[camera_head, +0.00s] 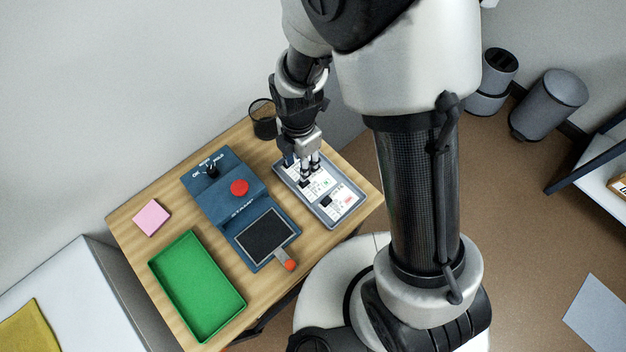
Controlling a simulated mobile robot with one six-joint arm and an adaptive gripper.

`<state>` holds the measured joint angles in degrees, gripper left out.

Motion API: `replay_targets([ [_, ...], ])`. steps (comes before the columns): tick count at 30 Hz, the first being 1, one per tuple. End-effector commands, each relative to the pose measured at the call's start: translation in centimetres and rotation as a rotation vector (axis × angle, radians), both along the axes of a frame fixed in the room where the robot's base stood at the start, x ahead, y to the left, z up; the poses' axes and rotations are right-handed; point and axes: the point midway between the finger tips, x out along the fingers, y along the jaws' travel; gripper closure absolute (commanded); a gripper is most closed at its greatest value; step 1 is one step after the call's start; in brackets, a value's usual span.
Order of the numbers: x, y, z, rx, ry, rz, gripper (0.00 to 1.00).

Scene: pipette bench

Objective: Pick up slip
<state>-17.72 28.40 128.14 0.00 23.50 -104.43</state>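White printed slips (343,203) lie in a shallow grey tray (325,224) at the right side of the wooden table. Each shows small dark and coloured marks, too small to read. My gripper (309,172) points down over the far half of the tray, with its dark fingertips at or just above the slips. The fingers hide part of the slips under them. I cannot tell whether the fingers touch a slip or how far apart they are. No slip is visibly lifted.
A blue device (218,205) with a knob, a red button (239,187) and a dark pad (263,236) stands left of the tray. A green tray (197,286), a pink note pad (152,218) and a black mesh cup (263,119) share the wooden table (128,232).

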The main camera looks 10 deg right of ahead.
Motion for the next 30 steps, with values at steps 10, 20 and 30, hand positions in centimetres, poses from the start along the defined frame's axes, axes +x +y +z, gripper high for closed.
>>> replay_targets([
  [10,0.0,0.0,-4.1,0.001,-0.001,-0.002,0.63],
  [20,-0.3,-0.4,-8.1,-0.002,0.003,-0.001,0.63],
  [30,-0.2,-0.3,-9.1,-0.001,-0.002,-0.002,0.64],
])
